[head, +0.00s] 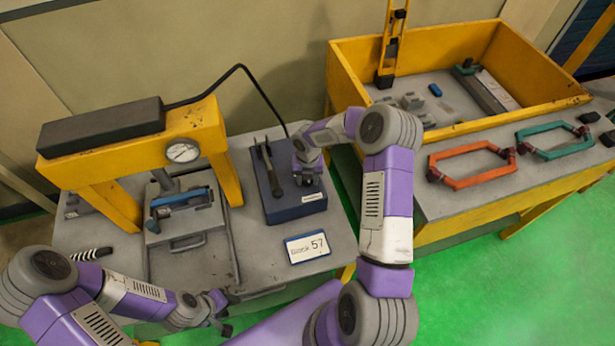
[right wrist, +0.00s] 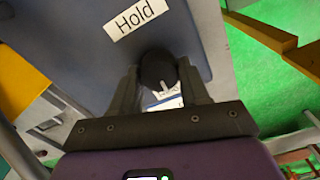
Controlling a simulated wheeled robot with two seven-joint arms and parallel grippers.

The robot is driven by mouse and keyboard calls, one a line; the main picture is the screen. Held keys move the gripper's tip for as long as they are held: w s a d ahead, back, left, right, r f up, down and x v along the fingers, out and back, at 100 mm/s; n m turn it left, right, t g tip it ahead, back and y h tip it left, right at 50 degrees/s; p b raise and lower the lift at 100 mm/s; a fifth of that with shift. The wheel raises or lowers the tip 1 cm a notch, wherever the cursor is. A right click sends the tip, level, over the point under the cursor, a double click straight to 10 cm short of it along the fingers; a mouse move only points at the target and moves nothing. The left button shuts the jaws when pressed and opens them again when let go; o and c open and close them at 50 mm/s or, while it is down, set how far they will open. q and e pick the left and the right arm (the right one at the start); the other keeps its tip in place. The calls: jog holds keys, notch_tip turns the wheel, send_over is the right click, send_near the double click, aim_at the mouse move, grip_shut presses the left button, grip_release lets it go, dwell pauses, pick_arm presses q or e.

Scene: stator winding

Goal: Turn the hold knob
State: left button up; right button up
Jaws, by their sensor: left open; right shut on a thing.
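The hold knob (right wrist: 157,66) is a dark round knob on the blue control box (right wrist: 80,50), beside a white label reading "Hold" (right wrist: 135,17). My right gripper (right wrist: 158,75) is shut on the knob, one finger on each side of it. In the head view the box (head: 283,207) stands on the grey bench, and my right gripper (head: 308,180) reaches down onto its right part, hiding most of the knob. A dark lever (head: 270,165) rises from the box, left of my gripper. My left gripper (head: 221,314) is open and empty near the bench's front edge.
A yellow press (head: 120,150) with a gauge (head: 183,151) stands left of the box. A card reading "57" (head: 307,247) lies in front. A yellow bin (head: 345,80) and orange (head: 470,163) and green (head: 553,140) frames are on the right bench.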

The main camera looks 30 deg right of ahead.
jog(key=shift+n, duration=0.4)
jog(key=o, duration=1.1)
jog(key=shift+c, duration=0.2)
jog(key=shift+r, duration=0.1)
notch_tip(320, 180, up, 7)
jog(key=shift+r, duration=0.2)
